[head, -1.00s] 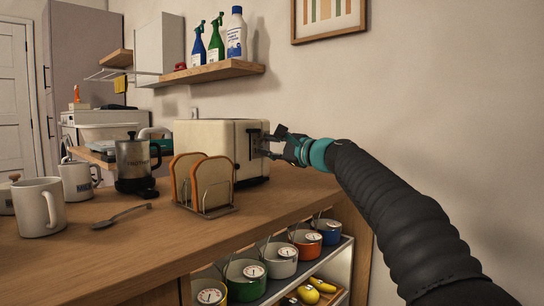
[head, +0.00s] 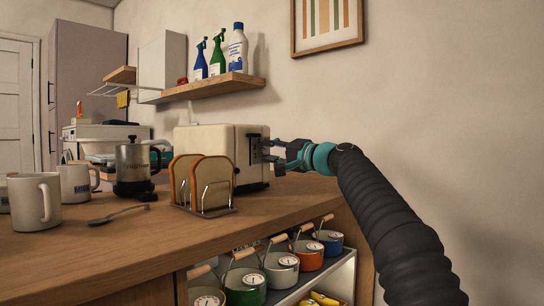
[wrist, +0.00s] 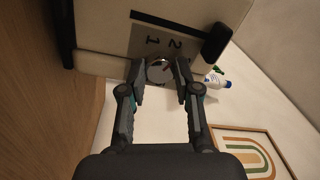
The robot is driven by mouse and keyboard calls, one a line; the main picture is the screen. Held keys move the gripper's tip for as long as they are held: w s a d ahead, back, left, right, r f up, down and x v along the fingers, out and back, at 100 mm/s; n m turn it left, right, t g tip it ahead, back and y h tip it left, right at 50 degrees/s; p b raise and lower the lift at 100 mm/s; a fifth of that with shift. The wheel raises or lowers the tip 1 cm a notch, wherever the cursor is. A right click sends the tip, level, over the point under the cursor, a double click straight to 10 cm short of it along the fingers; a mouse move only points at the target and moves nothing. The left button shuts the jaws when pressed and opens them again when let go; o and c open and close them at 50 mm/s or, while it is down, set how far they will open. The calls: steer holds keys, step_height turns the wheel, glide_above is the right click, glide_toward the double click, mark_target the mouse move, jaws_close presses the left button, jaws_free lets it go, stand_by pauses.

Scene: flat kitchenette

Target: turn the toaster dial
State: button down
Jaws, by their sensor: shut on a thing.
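The cream toaster (head: 205,143) stands on the wooden counter, its dark control panel facing my gripper (head: 268,150). In the wrist view its end face carries a grey plate with the numerals 1 and 2, a dark lever (wrist: 217,42) and a round silver dial (wrist: 156,72). My gripper (wrist: 161,72) reaches this face with one finger on each side of the dial, shut on it. The fingers partly cover the dial's edges. In the head view the dial itself is hidden by the fingers.
A wire rack with bread slices (head: 212,184) stands in front of the toaster. A French press (head: 134,168), mugs (head: 75,184) and a spoon (head: 118,214) are to the left. Several pots (head: 281,268) sit on the shelf below. The wall is right of the toaster.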

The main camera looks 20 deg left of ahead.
steer(key=shift+a+f+n, duration=0.1)
steer(key=shift+n, duration=0.5)
steer(key=c, duration=0.8)
jaws_free()
steer(key=shift+s+a, duration=0.1)
steer(key=shift+d, duration=0.2)
steer(key=shift+d, duration=0.2)
steer(key=shift+v, duration=5.75)
